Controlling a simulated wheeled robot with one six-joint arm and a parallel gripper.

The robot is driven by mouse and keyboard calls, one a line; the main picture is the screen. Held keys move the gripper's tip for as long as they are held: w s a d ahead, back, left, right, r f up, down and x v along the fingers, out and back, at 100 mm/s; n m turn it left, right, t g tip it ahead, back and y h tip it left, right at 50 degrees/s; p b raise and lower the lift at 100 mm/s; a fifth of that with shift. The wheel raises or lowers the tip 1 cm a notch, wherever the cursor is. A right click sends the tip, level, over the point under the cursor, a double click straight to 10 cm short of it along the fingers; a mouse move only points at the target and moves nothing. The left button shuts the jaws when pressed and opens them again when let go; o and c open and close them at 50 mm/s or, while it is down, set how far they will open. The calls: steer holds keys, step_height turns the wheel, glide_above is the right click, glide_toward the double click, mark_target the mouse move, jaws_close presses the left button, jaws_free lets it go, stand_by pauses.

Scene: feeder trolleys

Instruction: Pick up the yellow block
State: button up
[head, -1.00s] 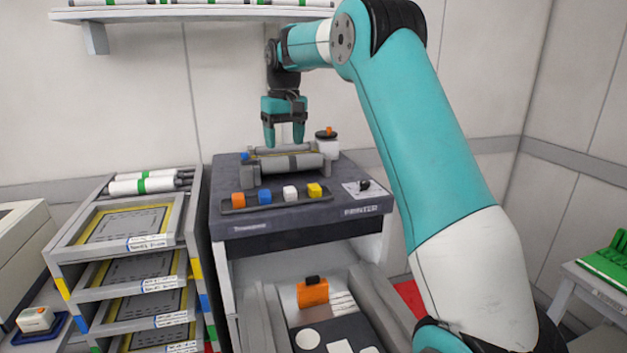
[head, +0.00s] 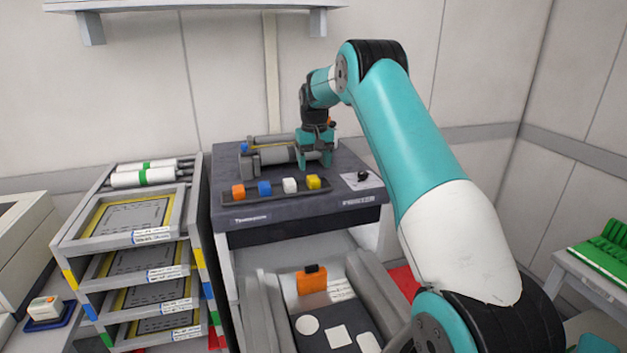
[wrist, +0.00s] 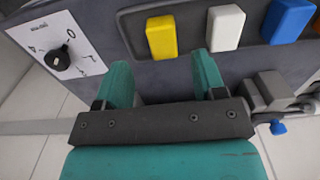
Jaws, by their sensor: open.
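The yellow block (head: 313,182) stands at the right end of a row of coloured blocks in a dark tray (head: 262,199) on top of the printer. It also shows in the wrist view (wrist: 162,37), just ahead of the gap between the fingers and nearer the left one. My gripper (head: 315,164) is open and empty, behind the yellow block in the head view and apart from it. Its two teal fingers (wrist: 162,82) show in the wrist view with nothing between them.
White (head: 290,185), blue (head: 264,188) and orange (head: 238,191) blocks share the tray. A grey roller unit (head: 272,157) is beside my gripper. A dial on a white plate (head: 362,180) lies right of the tray. A frame rack (head: 75,262) stands to the left.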

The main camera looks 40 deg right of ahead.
mark_target(313, 177)
step_height(313, 177, down, 6)
steer(key=p, duration=0.2)
steer(key=shift+w+a+r+p, duration=0.1)
steer(key=shift+a+r+p, duration=0.1)
steer(key=shift+p, duration=0.2)
steer(key=c, duration=1)
steer(key=shift+r, duration=0.1)
